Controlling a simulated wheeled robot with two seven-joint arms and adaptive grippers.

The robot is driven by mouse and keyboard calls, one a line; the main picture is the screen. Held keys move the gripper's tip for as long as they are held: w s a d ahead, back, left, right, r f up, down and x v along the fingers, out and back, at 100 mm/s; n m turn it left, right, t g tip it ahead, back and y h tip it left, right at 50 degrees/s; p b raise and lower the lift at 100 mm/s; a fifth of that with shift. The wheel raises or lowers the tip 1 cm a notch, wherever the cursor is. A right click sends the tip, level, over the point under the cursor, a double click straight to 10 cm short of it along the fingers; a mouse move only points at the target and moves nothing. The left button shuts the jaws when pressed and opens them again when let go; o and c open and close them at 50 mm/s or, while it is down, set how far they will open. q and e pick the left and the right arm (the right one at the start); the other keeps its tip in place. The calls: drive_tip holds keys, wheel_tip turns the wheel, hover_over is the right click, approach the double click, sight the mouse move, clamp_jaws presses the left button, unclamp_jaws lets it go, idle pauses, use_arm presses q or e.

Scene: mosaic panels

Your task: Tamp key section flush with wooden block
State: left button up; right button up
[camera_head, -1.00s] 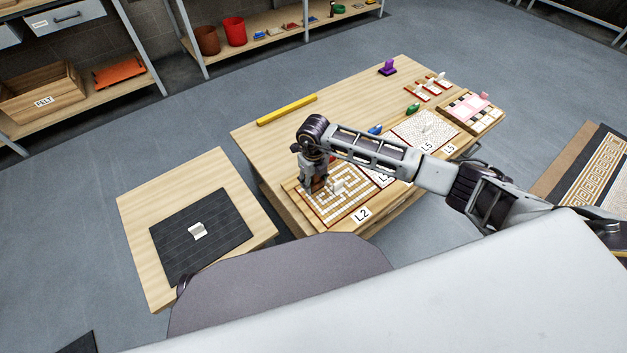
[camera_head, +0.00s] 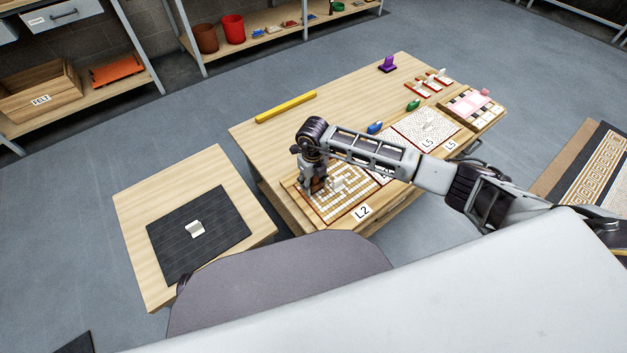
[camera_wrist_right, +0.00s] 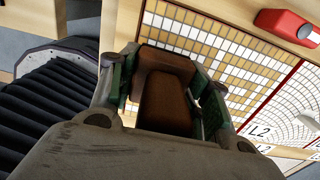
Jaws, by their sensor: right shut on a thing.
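My right gripper (camera_head: 316,188) is over the left part of the L2 panel (camera_head: 350,206), which has a tan and white key pattern inside a red-brown border. In the right wrist view, the gripper (camera_wrist_right: 165,95) is shut on a brown wooden block (camera_wrist_right: 168,100). The panel's tan and white tiles (camera_wrist_right: 195,40) show behind the fingers. A small pale raised piece (camera_head: 339,184) stands on the panel right of the gripper. The gripper hides the tiles under the block, so I cannot tell whether it touches them. My left gripper is not in view.
A red object (camera_wrist_right: 287,25) lies beside the panel in the wrist view. The L5 panel (camera_head: 425,128), a blue object (camera_head: 375,127) and a yellow bar (camera_head: 286,107) are on the same table. A side table (camera_head: 150,190) holds a dark mat (camera_head: 175,240) with a pale piece (camera_head: 195,229).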

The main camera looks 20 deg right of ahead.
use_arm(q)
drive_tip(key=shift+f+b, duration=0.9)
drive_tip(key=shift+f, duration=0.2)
use_arm(e)
drive_tip(key=shift+f, duration=1.55)
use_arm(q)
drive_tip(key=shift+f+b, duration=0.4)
use_arm(e)
drive_tip(key=shift+f, duration=0.7)
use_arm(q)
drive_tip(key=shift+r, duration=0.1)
use_arm(e)
drive_tip(key=shift+r, duration=0.1)
use_arm(q)
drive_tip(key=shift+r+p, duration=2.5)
drive_tip(key=shift+p, duration=0.1)
use_arm(e)
drive_tip(key=shift+r, duration=3.5)
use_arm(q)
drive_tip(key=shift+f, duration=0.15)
